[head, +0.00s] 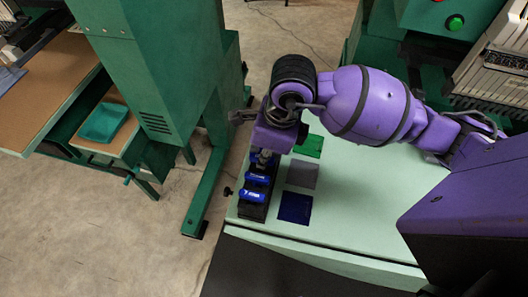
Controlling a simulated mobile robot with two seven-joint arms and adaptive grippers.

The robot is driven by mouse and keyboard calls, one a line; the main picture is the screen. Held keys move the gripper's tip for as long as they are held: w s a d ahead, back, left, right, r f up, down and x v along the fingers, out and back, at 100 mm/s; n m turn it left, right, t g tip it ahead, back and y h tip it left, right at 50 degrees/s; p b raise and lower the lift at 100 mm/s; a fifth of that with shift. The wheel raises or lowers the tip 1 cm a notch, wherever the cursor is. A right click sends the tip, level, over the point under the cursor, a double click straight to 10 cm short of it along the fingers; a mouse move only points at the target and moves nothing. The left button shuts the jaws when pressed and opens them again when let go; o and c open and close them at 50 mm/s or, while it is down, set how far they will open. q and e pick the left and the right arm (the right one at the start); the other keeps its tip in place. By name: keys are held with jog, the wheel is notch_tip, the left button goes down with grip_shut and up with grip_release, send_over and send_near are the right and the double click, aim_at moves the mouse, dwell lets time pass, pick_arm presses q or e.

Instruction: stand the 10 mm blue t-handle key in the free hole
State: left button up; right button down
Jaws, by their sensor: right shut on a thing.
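My right gripper (264,156) points down over the far end of a dark key block (250,211) near the left edge of the pale green table. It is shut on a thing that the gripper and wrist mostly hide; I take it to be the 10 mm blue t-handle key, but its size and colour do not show. Two blue t-handles, a farther one (258,179) and a nearer one (252,196), sit on the block in front of the gripper. The free hole cannot be made out. My left gripper is not in view.
Green (309,146), grey (302,174) and dark blue (295,208) squares lie on the table (350,215) right of the block. The table's right part is clear. A green machine frame (165,80) stands left, with a teal tray (103,122) beyond it.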

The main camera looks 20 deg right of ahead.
jog(key=shift+f, duration=0.5)
jog(key=c, duration=1.6)
grip_release()
jog(key=shift+r, duration=0.1)
